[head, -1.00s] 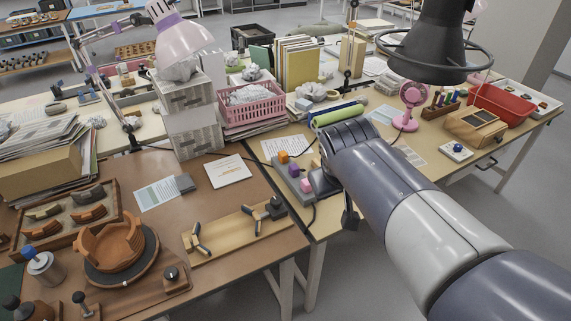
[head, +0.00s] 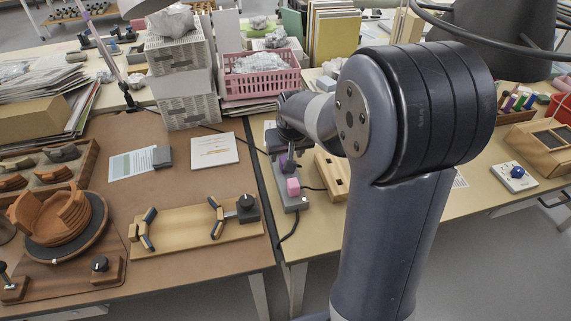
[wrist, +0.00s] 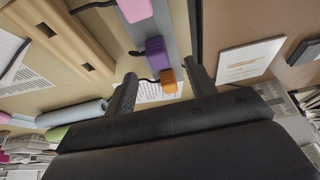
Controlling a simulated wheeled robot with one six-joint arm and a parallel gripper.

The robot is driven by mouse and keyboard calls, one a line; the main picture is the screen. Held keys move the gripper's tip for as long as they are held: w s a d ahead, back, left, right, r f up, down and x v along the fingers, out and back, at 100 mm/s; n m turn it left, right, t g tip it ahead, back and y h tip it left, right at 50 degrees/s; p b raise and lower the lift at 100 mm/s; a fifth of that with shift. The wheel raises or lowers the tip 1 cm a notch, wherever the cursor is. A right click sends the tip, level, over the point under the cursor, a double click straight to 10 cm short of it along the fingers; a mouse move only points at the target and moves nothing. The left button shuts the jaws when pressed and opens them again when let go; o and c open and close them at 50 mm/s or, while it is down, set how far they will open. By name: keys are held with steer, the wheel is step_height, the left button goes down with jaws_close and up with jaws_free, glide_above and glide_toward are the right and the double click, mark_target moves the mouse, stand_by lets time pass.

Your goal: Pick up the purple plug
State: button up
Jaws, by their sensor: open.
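The purple plug (wrist: 156,55) stands on a grey strip (wrist: 175,20) between an orange plug (wrist: 168,79) and a pink plug (wrist: 134,9) in the wrist view. A dark cord runs from its side. My gripper (wrist: 161,68) is open, with its fingers on either side of the line of plugs. I see nothing held, and the gap in depth to the purple plug is hard to judge. In the head view my gripper (head: 287,146) is over the grey strip; the purple plug (head: 287,163) is partly hidden, and the pink plug (head: 293,187) shows in front.
A wooden slotted block (head: 332,172) lies right of the strip. Left of it are a white card (head: 214,151) and a wooden clamp board (head: 185,229). A pink basket (head: 262,84) stands behind.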

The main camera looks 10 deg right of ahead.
steer(key=shift+w+d+x, duration=0.1)
steer(key=shift+w+x, duration=0.05)
steer(key=shift+x, duration=1.7)
steer(key=shift+w+d+x, duration=0.1)
steer(key=shift+w+x, duration=0.05)
steer(key=shift+x, duration=1.7)
steer(key=shift+r, duration=0.15)
steer(key=shift+c, duration=0.3)
steer(key=c, duration=1)
